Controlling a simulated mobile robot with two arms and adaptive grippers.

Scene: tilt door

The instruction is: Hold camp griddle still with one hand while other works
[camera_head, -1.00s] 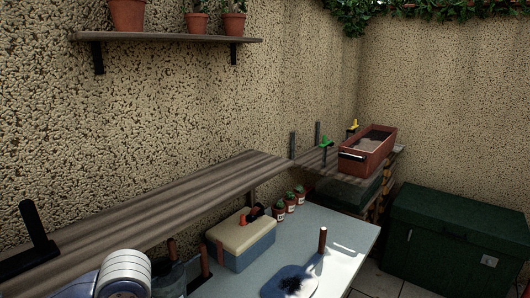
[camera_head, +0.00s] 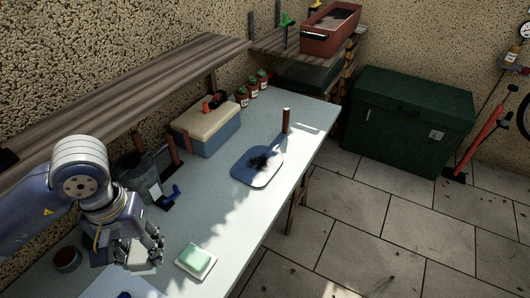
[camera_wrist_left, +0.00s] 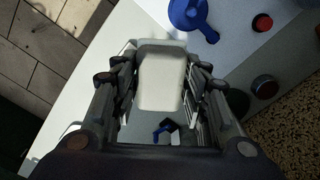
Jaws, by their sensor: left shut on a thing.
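A flat blue-grey square plate (camera_head: 245,177) with rounded corners and a dark patch (camera_head: 265,160) on it lies on the workbench; it looks like the camp griddle. My left gripper (camera_head: 150,258) is over the near part of the bench, well short of the plate and apart from it. In the left wrist view its fingers are closed around a pale grey, rounded block (camera_wrist_left: 162,80), whose kind I cannot tell. My right gripper is not in view.
A green soap-like block (camera_head: 197,257) on a white dish sits right of my left gripper. Bare bench lies before the plate.

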